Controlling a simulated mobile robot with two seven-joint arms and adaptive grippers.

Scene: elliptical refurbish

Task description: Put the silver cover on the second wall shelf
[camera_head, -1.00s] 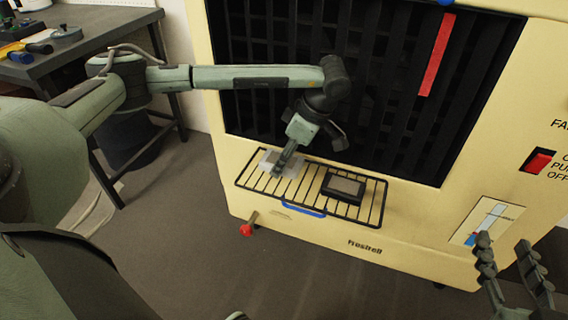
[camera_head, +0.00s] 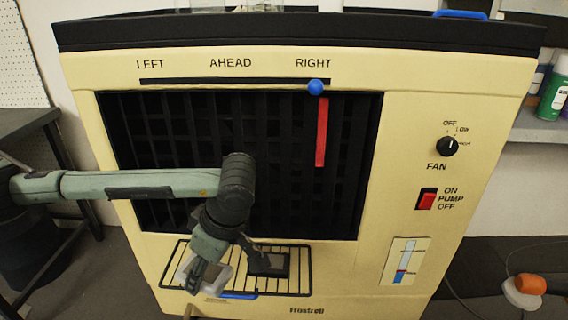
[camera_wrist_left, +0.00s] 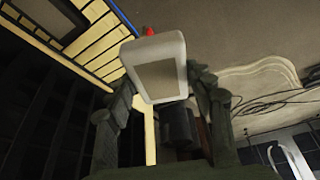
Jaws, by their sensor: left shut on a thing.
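The silver cover (camera_head: 186,272) is a small pale rectangular piece with a rounded frame. My left gripper (camera_head: 200,284) is shut on it, in front of the wire rack's left part. The left wrist view shows the silver cover (camera_wrist_left: 158,68) between the two fingers, tilted and apparently off the rack. My right gripper is not in view. A grey shelf (camera_head: 545,133) on the right wall holds spray cans; I cannot tell whether it is the second wall shelf.
The wire rack (camera_head: 300,283) juts from the cream cooler (camera_head: 340,265) and carries a black-framed piece (camera_head: 268,264). A dark workbench (camera_head: 25,122) stands at the left. An orange object (camera_head: 530,284) is at the lower right.

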